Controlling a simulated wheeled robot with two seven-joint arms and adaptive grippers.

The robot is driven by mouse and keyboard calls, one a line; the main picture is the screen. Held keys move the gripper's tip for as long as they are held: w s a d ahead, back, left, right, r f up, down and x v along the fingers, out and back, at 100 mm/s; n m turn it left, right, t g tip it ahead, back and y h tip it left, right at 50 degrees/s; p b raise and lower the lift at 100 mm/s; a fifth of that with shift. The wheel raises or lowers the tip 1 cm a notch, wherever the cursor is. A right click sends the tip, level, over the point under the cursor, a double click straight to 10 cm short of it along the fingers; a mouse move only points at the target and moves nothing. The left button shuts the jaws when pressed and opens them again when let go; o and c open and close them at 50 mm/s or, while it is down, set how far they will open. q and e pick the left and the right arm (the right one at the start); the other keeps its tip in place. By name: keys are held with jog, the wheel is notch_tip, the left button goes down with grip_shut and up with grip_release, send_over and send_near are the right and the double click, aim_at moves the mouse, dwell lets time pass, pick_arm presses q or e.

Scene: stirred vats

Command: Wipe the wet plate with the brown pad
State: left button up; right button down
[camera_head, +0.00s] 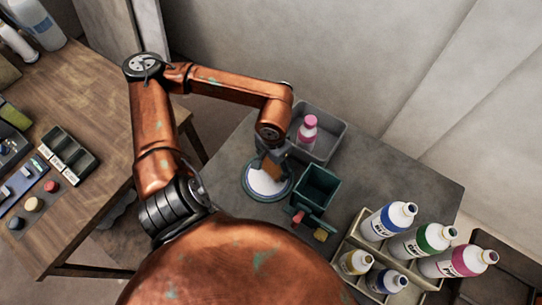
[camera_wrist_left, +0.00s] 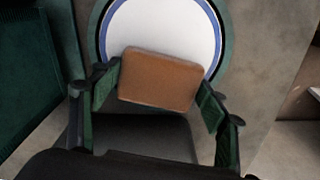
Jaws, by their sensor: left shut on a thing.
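The plate (camera_head: 257,184) is white with a blue ring and lies on a dark green round base on the grey table. It also shows in the left wrist view (camera_wrist_left: 165,28). The brown pad (camera_wrist_left: 160,79) is a small rounded block between the fingers of my left gripper (camera_wrist_left: 160,90). In the head view the pad (camera_head: 273,168) is over the plate's upper right part. My left gripper (camera_head: 270,160) is shut on the pad; I cannot tell whether the pad touches the plate. No wetness can be made out on the plate. My right gripper is not in view.
A dark green bin (camera_head: 318,187) stands close to the plate's right. Behind is a grey tray (camera_head: 325,140) with a pink-capped bottle (camera_head: 307,132). Several bottles stand in a rack (camera_head: 345,245) at front right. A wooden table (camera_head: 95,115) is at left.

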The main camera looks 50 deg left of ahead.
pick_arm(q)
jog(key=shift+w+a, duration=0.15)
jog(key=shift+w, duration=0.25)
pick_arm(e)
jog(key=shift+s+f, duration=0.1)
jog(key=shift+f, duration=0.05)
pick_arm(q)
jog(key=shift+r, duration=0.1)
jog(key=shift+r+p, duration=1.35)
jog(key=shift+r, duration=1.6)
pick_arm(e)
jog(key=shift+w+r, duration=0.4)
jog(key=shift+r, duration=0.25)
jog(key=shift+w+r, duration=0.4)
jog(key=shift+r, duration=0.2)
pick_arm(q)
jog(key=shift+r, duration=0.1)
jog(key=shift+r+p, duration=0.55)
jog(key=shift+r, duration=0.9)
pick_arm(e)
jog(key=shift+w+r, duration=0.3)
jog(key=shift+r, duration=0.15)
pick_arm(q)
jog(key=shift+f, duration=0.1)
